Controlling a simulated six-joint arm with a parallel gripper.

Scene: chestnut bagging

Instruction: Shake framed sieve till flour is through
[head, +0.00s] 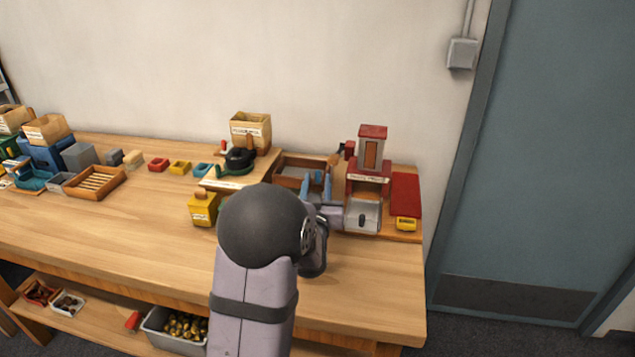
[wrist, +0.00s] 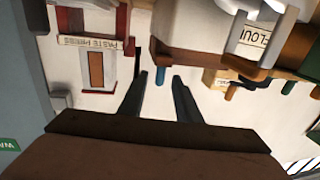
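My gripper (head: 316,183) has two blue fingers, spread apart, at the right part of the bench in the head view. A brown wooden framed tray (head: 288,180), possibly the framed sieve, lies just behind and left of the fingers. I cannot tell whether they touch it; part of it is hidden. A shallow slatted wooden frame (head: 96,197) lies far left. A label starting "FLOU" (wrist: 254,41) shows upside down on a pale container in the wrist view. No loose flour is clear.
The red and white paste press (head: 370,165) stands right of my gripper, with a metal bin (head: 360,216) before it. A yellow container (head: 203,209) stands left of my arm. A dark ring-shaped item (head: 240,160) sits behind it. The front middle bench is clear.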

